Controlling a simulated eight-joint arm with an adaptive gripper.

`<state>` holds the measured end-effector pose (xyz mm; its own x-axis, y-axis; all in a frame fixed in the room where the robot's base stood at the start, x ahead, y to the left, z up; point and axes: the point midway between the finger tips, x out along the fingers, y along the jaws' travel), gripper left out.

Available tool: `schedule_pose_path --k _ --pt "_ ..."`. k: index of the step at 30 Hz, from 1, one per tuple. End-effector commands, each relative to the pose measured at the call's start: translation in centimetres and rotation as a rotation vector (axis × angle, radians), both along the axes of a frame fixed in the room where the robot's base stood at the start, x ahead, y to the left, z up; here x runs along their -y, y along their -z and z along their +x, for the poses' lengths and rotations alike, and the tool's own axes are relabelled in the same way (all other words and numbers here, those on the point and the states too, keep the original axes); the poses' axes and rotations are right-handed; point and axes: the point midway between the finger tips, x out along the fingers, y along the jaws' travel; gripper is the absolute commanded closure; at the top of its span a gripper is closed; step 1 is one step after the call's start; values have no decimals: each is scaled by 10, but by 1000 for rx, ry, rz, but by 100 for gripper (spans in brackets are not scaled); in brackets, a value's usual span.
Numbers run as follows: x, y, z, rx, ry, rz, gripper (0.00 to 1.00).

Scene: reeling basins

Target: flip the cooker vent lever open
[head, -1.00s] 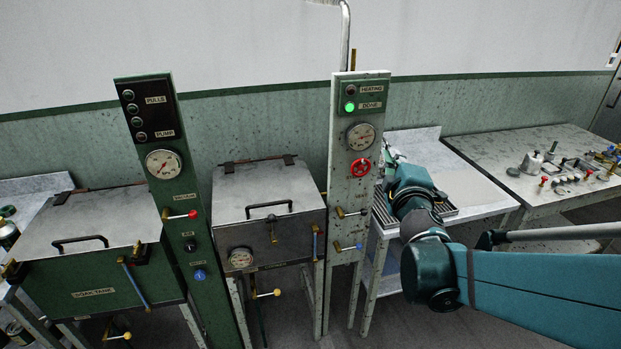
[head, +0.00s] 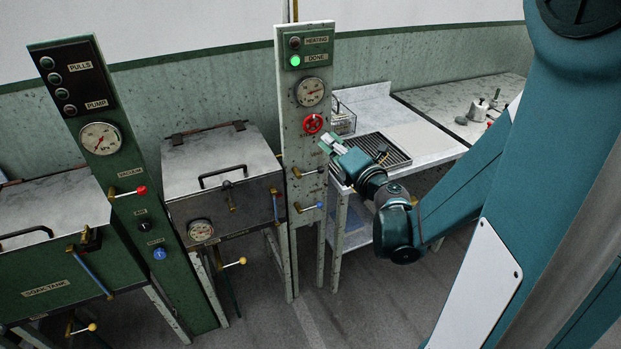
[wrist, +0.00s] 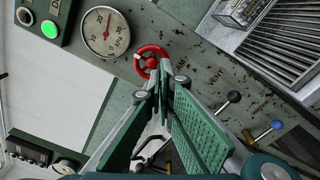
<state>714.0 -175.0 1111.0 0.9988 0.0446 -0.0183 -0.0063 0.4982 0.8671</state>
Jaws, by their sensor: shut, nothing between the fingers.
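The vent lever (wrist: 226,102) is a thin rod with a dark grey knob, below the VENT label on the pale speckled panel (wrist: 190,68) in the wrist view. In the head view, the upper lever (head: 309,172) sticks out sideways from this panel, below the red handwheel (head: 312,123). My gripper (head: 328,142) is at the panel's right edge, just below and right of the handwheel. In the wrist view, my gripper's (wrist: 158,75) green-padded fingers meet at the tips, empty, close to the red wheel in the picture. The vent lever is right of them, apart. Contact with the wheel cannot be told.
A blue-knobbed lever (head: 308,207) sits below the vent lever. A gauge (head: 310,92) and a lit green DONE lamp (head: 295,61) are above the wheel. A grey lidded basin (head: 222,165) stands left; a white table (head: 425,137) with a slatted grate stands right.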

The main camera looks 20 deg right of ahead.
Motion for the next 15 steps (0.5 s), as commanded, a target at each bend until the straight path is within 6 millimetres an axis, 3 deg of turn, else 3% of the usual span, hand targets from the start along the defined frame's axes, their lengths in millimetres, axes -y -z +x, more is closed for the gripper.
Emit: schedule_pose_path --k 15 --pt "-4 134 -17 -172 -190 -325 100"
